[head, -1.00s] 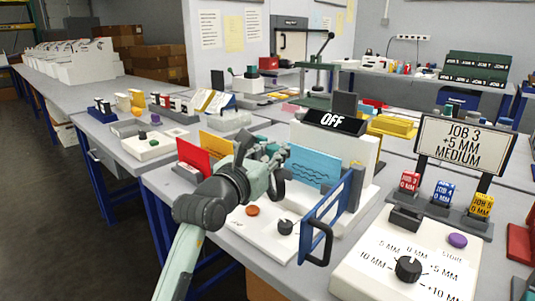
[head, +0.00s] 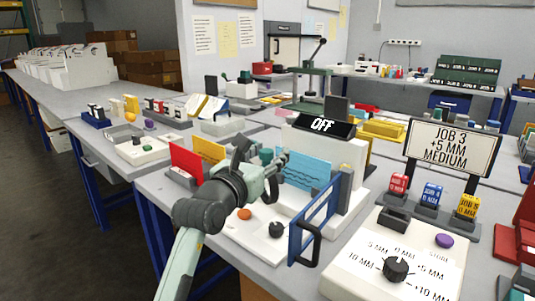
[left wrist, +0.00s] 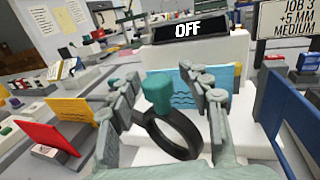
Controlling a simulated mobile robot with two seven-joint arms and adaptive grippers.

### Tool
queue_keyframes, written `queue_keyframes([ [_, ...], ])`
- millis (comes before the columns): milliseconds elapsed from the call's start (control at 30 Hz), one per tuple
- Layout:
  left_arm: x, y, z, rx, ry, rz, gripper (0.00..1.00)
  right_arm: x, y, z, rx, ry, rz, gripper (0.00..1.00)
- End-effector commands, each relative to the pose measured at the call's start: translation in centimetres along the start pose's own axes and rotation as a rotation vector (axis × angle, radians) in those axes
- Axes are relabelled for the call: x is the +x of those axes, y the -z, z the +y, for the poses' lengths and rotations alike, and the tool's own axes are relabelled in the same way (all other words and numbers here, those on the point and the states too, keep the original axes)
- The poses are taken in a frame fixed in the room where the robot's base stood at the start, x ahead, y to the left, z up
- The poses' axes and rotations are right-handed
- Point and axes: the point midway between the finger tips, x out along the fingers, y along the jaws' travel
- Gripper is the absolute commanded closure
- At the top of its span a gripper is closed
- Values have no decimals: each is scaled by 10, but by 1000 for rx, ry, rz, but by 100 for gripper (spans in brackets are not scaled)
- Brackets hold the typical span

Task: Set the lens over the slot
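The lens is a black ring (left wrist: 184,128) with a teal knob (left wrist: 157,92) on top. In the left wrist view it stands between the two fingers of my left gripper (left wrist: 162,78), with a visible gap beside the knob on the right. I cannot make out the slot. My right gripper is not in view.
The plotter's screen (head: 322,125) reads OFF. A blue card (head: 305,174) stands behind the gripper; a blue-framed door (head: 313,222) with a black handle stands to its right. Red (head: 186,160) and yellow (head: 207,148) cards stand left. A dial panel (head: 375,285) lies front right.

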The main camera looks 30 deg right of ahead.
Motion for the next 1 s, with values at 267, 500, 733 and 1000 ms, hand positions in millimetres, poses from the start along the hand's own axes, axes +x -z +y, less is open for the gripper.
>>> queue_keyframes([
  [267,0,-4,1,0,-1,0,52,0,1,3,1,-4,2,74],
  [500,0,-45,0,1,0,-3,52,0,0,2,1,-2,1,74],
  [733,0,-84,0,2,-1,-1,52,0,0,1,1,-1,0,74],
  [1000,0,-100,0,-1,-1,2,52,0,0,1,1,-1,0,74],
])
